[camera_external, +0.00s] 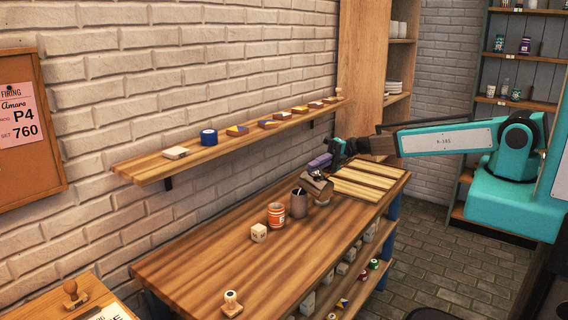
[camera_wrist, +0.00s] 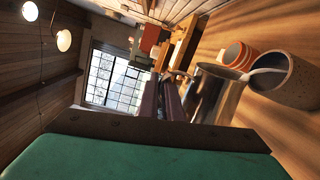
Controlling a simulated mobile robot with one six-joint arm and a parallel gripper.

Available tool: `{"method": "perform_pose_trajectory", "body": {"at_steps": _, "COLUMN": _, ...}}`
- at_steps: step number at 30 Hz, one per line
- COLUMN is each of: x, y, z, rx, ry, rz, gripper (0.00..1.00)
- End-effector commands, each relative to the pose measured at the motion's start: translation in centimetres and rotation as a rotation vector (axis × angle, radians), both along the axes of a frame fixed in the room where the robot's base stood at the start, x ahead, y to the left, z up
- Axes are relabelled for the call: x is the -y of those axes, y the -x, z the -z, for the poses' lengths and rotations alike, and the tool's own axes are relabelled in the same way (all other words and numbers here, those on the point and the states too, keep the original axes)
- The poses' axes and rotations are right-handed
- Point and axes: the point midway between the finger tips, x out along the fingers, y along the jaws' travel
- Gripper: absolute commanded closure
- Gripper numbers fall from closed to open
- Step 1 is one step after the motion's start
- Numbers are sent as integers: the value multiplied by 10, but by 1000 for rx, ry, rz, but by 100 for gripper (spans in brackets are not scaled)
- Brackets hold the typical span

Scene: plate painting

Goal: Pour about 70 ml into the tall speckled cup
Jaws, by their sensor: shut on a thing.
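The tall speckled cup (camera_external: 299,205) stands upright on the table, grey in the external view. In the wrist view the speckled cup (camera_wrist: 287,88) is at the right with its mouth showing. My gripper (camera_external: 330,160) is shut on a metallic pitcher (camera_external: 316,184), tilted above and just right of the cup. The pitcher (camera_wrist: 207,92) also shows in the wrist view, beside the gripper fingers (camera_wrist: 170,100). A pale streak (camera_wrist: 264,71) runs from the pitcher's side to the cup's mouth; I cannot tell surely if it is liquid. The cup's fill level is hidden.
An orange-and-white striped cup (camera_external: 276,215) stands close left of the speckled cup. A pale cube (camera_external: 259,233) is further left. Another vessel (camera_external: 324,201) partly shows below the pitcher. Slatted boards (camera_external: 368,181) lie at the right. The table's front left is mostly clear.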

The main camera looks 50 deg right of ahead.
Motion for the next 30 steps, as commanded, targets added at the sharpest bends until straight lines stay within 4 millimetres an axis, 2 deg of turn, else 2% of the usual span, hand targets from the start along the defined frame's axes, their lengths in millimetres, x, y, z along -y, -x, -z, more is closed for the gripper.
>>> {"method": "perform_pose_trajectory", "body": {"at_steps": 23, "x": 1, "y": -5, "z": -3, "rx": -49, "ry": -8, "rz": -1, "gripper": 100}}
{"method": "perform_pose_trajectory", "body": {"at_steps": 26, "x": 0, "y": 0, "z": -2, "rx": -24, "ry": -5, "rz": 0, "gripper": 100}}
{"method": "perform_pose_trajectory", "body": {"at_steps": 30, "x": -3, "y": 21, "z": 5, "rx": 80, "ry": 8, "rz": 1, "gripper": 100}}
